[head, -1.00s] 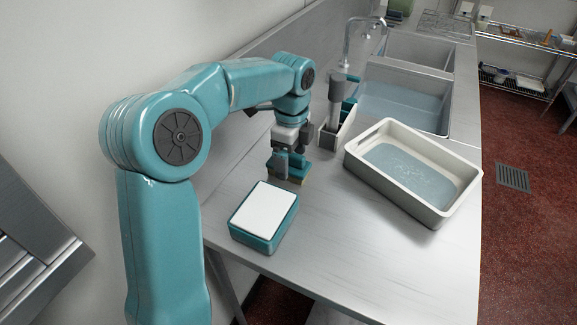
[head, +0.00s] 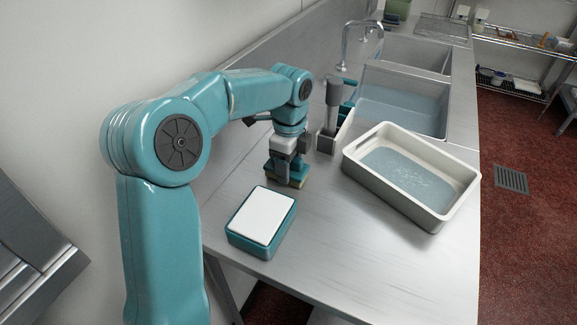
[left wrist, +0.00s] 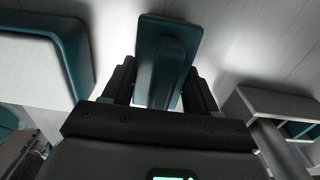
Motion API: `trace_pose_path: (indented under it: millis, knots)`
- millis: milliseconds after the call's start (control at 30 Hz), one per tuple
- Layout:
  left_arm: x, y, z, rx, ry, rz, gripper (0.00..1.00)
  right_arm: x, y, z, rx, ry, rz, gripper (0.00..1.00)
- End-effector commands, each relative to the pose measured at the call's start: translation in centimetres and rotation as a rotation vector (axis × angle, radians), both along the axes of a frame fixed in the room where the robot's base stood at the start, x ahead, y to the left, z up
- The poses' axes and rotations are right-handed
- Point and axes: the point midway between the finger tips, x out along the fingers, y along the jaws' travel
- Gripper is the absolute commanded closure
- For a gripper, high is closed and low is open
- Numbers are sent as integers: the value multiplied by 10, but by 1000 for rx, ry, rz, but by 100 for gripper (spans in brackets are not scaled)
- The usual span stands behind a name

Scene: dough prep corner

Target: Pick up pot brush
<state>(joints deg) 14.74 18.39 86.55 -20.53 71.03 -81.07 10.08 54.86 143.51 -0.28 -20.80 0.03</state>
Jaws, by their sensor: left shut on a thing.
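The pot brush (head: 286,176) is a teal block with a raised grip and a tan underside, low at the counter beyond the white-topped teal box. My left gripper (head: 288,158) points down over it and is shut on its raised grip. In the left wrist view, the brush (left wrist: 166,50) sits between the two dark fingers of my left gripper (left wrist: 160,88). Whether its underside touches the counter is hard to tell. My right gripper is in neither view.
The teal box with a white top (head: 262,216) stands nearest on the counter (head: 370,268). A grey-handled tool (head: 331,105) stands in a holder (head: 346,128) just right of my gripper. A pale tub of water (head: 442,216) is further right, with sinks (head: 402,110) behind.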

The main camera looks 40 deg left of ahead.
Motion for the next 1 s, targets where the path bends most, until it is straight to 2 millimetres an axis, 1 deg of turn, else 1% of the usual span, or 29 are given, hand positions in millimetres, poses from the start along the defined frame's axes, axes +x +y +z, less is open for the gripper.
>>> trace_pose_path:
  millis: [167, 267, 400, 500, 600, 700, 800, 1000]
  knots:
    - [1, 0, 30, 1, -6, -1, 76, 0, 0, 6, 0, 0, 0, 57]
    - [1, 0, 58, 1, -8, 0, 76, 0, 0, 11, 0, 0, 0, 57]
    - [2, 0, 105, 1, -8, 1, 76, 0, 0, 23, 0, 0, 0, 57]
    - [2, 0, 135, 1, -8, -1, 76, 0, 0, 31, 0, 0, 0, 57]
    - [1, 0, 160, 1, -5, 0, 76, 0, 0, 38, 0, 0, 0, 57]
    - [1, 0, 178, 0, -4, 0, 76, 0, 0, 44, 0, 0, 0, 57]
    - [1, 0, 189, 1, -3, 0, 76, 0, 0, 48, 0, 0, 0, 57]
    - [0, 0, 195, 0, -1, 0, 76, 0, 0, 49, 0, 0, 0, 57]
